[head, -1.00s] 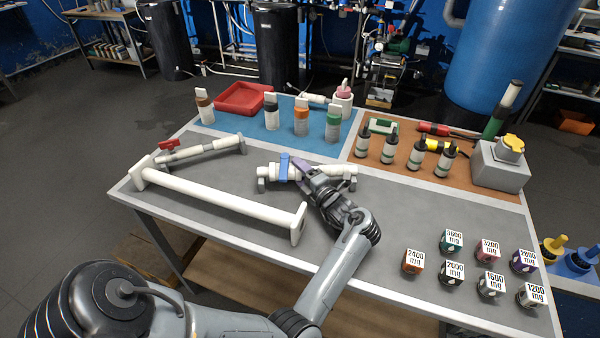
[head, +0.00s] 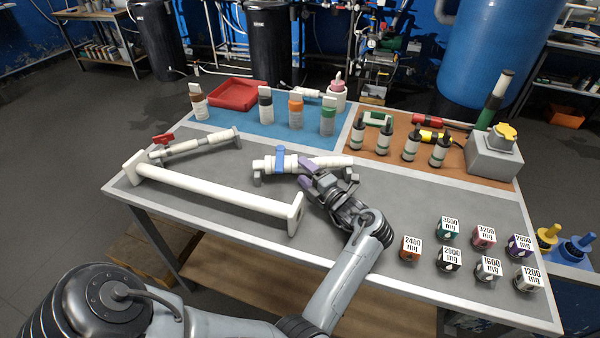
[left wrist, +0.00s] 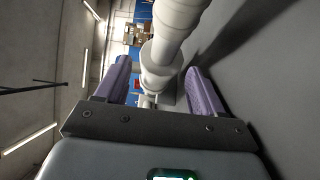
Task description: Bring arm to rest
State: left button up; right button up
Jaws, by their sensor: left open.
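My left gripper (head: 306,173) is open at the near side of a white pipe with a blue valve handle (head: 281,160). Its purple fingertips are spread apart, just right of the blue handle. The white pipe (head: 333,162) lies level on low grey supports on the grey part of the table. In the left wrist view the open purple fingers (left wrist: 160,88) stand either side of a white pipe (left wrist: 176,22) running away from the camera. Whether a finger touches the pipe cannot be told. My right gripper is not in view.
A long white pipe rack (head: 215,191) and a pipe with a red valve (head: 195,146) lie to the left. Labelled cubes (head: 450,258) stand at the front right. Bottles (head: 296,114), a red tray (head: 238,94) and a grey box (head: 493,157) stand farther back.

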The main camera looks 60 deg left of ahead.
pick_arm(q)
jog(key=shift+w+d+f+b, duration=0.15)
jog(key=shift+d+b, duration=0.2)
jog(key=shift+d, duration=0.95)
jog(key=shift+r, duration=0.2)
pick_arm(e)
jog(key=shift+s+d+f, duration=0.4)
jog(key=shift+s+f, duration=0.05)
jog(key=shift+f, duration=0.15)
pick_arm(q)
jog(key=shift+a, duration=0.1)
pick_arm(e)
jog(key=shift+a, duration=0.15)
